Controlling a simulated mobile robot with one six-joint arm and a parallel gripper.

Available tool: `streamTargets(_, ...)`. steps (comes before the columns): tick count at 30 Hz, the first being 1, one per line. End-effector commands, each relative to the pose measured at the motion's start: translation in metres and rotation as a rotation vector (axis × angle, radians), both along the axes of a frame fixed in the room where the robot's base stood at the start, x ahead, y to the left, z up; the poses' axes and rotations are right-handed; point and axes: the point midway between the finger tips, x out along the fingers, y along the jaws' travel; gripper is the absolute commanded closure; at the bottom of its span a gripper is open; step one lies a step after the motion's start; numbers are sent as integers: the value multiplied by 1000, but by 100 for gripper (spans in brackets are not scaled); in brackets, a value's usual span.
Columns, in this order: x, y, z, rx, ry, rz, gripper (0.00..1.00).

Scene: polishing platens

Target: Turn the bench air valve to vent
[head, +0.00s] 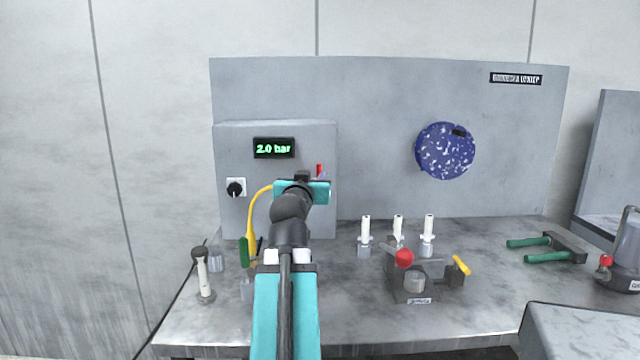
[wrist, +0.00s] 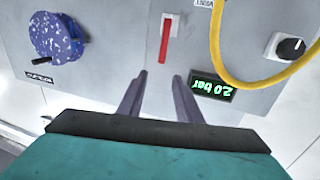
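The bench air valve has a red lever handle (wrist: 166,42) on a light plate on the grey panel, just beyond my fingers in the wrist view. In the head view only a bit of the red handle (head: 319,170) shows above my wrist. My gripper (wrist: 161,88) is open and empty, its two fingers apart and pointing at the panel, short of the handle. The head view hides the fingers behind my arm. A pressure display (head: 274,148) reads 2.0 bar; it also shows upside down in the wrist view (wrist: 212,87). A small label (wrist: 204,3) beside the valve is cut off.
A black rotary knob (head: 235,188) and a yellow hose (head: 252,215) are on the panel's left side. A speckled blue disc (head: 445,151) hangs at right.

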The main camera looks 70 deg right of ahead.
Motion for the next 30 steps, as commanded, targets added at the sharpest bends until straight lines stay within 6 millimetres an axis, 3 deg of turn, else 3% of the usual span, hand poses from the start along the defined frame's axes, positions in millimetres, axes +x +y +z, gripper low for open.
streamTargets(5, 0, 0, -11, 0, 0, 0, 68)
streamTargets(30, 1, -11, -7, 0, 1, -3, 68)
